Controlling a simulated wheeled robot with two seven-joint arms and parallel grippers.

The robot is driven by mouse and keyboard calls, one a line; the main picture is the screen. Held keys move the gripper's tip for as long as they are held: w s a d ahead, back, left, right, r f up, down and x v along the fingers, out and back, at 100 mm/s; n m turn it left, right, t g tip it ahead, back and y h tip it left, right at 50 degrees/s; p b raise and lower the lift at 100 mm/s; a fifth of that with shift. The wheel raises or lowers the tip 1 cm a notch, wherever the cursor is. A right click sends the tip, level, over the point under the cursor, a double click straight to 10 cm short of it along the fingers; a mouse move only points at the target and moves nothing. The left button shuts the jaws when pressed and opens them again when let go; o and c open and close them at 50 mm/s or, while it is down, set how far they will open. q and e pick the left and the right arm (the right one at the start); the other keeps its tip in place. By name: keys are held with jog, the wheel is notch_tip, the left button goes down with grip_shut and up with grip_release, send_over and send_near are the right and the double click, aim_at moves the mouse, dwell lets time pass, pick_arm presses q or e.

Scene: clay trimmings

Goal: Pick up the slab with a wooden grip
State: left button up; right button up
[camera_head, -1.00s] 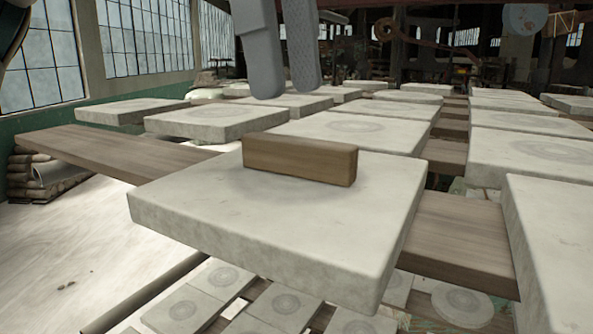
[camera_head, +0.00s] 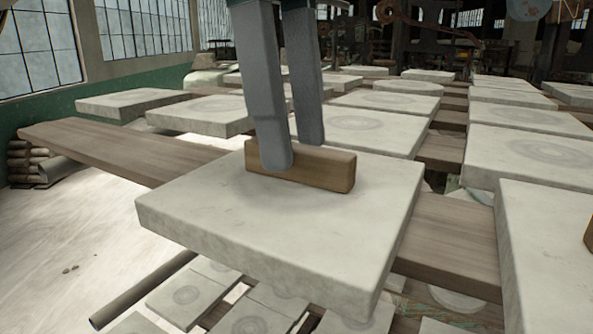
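The slab (camera_head: 250,235) is a thick, pale grey square plate in the lower middle of the head view. Its wooden grip (camera_head: 335,170), a brown block, stands on its top near the far side. My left gripper (camera_head: 294,154) comes down from above with its fingers apart. One finger is in front of the grip and hides part of its left half. The other is behind it, its tip hidden by the block. I cannot tell whether either finger touches the wood. The slab lies across a wooden plank. My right gripper is not in view.
The wooden plank (camera_head: 110,150) runs beneath the slab from left to right. Another slab (camera_head: 545,260) is close on the right, with a brown piece (camera_head: 589,235) at the picture's edge. Several more slabs lie behind, and tiles (camera_head: 187,297) lie below.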

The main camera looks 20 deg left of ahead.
pick_arm(q)
jog(key=shift+f, duration=0.5)
grip_shut()
jog(key=shift+d+r, duration=0.1)
jog(key=shift+r, duration=0.15)
